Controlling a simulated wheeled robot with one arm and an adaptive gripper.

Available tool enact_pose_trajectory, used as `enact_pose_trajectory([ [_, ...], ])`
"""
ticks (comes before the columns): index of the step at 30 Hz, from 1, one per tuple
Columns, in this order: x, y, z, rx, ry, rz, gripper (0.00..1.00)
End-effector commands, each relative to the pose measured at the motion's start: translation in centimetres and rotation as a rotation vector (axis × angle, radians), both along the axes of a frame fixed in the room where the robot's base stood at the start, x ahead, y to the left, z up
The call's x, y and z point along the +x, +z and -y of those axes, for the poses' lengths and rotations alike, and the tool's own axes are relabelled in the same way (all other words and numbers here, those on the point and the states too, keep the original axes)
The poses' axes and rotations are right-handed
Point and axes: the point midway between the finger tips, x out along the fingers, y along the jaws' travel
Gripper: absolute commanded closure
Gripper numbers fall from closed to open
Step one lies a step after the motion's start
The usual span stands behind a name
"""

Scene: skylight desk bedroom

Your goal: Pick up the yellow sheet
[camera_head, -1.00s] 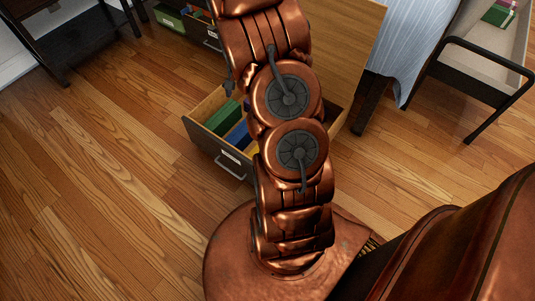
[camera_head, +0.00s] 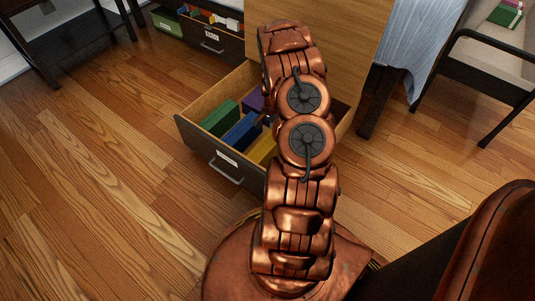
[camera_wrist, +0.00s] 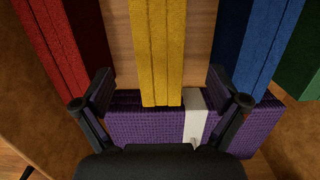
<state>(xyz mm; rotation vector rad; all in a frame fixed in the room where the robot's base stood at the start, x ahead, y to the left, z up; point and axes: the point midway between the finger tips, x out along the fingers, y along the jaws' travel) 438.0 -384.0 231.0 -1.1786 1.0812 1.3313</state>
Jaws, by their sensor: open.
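The yellow sheet (camera_wrist: 158,50) is a folded, ribbed cloth in the open drawer (camera_head: 212,158), seen in the head view as a yellow strip (camera_head: 263,148) beside my arm. In the wrist view, my gripper (camera_wrist: 160,78) is open, with one finger on each side of the yellow sheet's near end, apart from it. A purple folded cloth (camera_wrist: 145,125) with a white band lies crosswise below the yellow one, partly under my gripper. My arm hides much of the drawer in the head view.
In the drawer, a red cloth (camera_wrist: 72,45) lies left of the yellow sheet, and blue (camera_wrist: 258,45) and green (camera_wrist: 303,55) cloths lie right. Another filled drawer (camera_head: 205,35) is behind. A chair (camera_head: 480,80) stands at right. The wooden floor (camera_head: 90,150) at left is clear.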

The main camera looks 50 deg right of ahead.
Motion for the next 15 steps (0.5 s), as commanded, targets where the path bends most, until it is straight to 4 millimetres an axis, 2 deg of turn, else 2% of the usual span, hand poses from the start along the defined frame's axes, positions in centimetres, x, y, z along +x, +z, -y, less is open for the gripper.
enact_pose_trajectory([
  [15,-0.2,-4.5,-0.9,-0.001,-0.002,0.0,0.03],
])
